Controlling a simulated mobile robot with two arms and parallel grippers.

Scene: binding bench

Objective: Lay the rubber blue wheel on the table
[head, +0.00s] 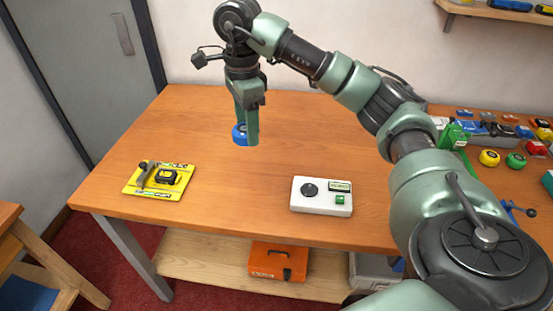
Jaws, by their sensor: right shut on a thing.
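The blue wheel (238,135) is between the fingers of my right gripper (246,139), over the back left part of the wooden table (200,125). The gripper points down and is shut on the wheel, whose blue side shows left of the near finger. That finger hides part of the wheel. I cannot tell whether the wheel touches the tabletop or hangs just above it. My left gripper is not in view.
A white box with a dial (321,196) stands near the front edge. Several small coloured items, including a yellow roll (489,158), crowd the right side. The middle of the table is clear.

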